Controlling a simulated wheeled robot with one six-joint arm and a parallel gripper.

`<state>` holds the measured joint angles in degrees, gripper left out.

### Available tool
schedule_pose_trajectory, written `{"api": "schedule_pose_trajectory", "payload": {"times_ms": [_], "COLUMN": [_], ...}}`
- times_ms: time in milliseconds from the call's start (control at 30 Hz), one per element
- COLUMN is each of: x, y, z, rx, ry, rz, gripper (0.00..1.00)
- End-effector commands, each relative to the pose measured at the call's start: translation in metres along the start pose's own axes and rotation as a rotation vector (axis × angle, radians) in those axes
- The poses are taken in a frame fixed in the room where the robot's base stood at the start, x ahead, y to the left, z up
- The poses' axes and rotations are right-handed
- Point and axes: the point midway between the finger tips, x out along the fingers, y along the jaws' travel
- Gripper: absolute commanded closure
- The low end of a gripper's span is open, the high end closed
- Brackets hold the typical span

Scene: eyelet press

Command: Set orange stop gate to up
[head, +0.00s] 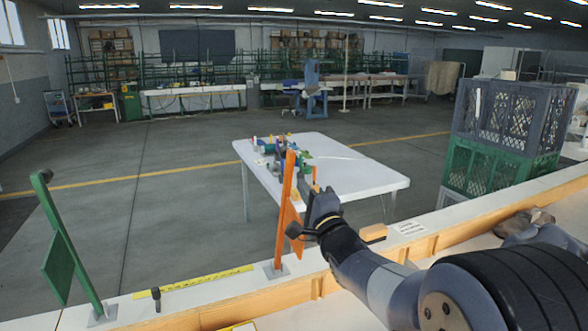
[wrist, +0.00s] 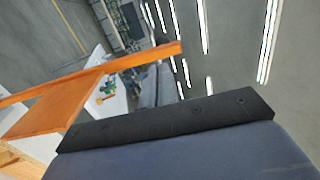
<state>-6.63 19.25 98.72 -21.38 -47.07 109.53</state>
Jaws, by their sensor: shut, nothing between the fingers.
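The orange stop gate (head: 284,215) stands on a small grey base on the white ledge. Its long bar rises steeply, close to upright, with a flat orange panel on its right side. My gripper (head: 319,203) is shut and empty, just right of the bar at about the panel's height in the picture; I cannot tell whether it touches the gate. In the wrist view the orange bar and panel (wrist: 52,106) slant across the left, beyond a dark edge at the bottom. A dark round knob shows by the bar, and I cannot tell whose part it is.
A green gate (head: 66,245) leans left on the same ledge (head: 225,290). A small black lever (head: 156,297) stands between the gates. Behind is a white table (head: 355,172) with small coloured parts. Stacked crates (head: 505,130) stand at right. Floor at left is clear.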

Motion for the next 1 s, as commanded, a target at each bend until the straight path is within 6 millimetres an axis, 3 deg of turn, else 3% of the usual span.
{"api": "schedule_pose_trajectory", "payload": {"times_ms": [100, 333, 867, 1000], "x": [0.025, 0.054, 0.063, 0.073], "y": [-0.002, -0.002, 0.000, -0.004], "z": [0.000, 0.000, -0.001, 0.000], "rx": [0.001, 0.001, 0.001, 0.001], "ry": [0.000, 0.001, 0.002, 0.000], "rz": [0.002, 0.001, 0.001, 0.021], "gripper": [1.00, 1.00, 1.00, 1.00]}}
